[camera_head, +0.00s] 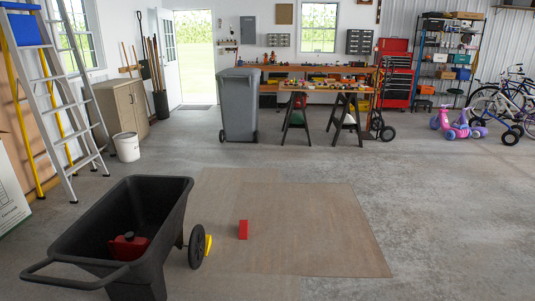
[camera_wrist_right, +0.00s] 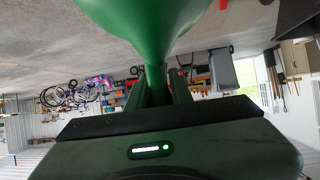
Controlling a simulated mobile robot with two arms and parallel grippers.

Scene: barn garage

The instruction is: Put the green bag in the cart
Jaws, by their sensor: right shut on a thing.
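The black cart (camera_head: 172,205) stands at the lower left of the head view, its handle toward me. A red object (camera_head: 128,246) lies inside it, and much of the cart's inside is bare. The green bag (camera_wrist_right: 155,25) fills the upper middle of the right wrist view, which is upside down. My right gripper (camera_wrist_right: 162,72) is shut on the bag's narrow end. The bag and the right gripper do not show in the head view. My left gripper is in neither view.
A red block (camera_head: 243,230) stands on the brown floor mat (camera_head: 320,230). A yellow block (camera_head: 208,244) is beside the cart's wheel. A ladder (camera_head: 62,110) and a white bucket (camera_head: 127,147) are at the left.

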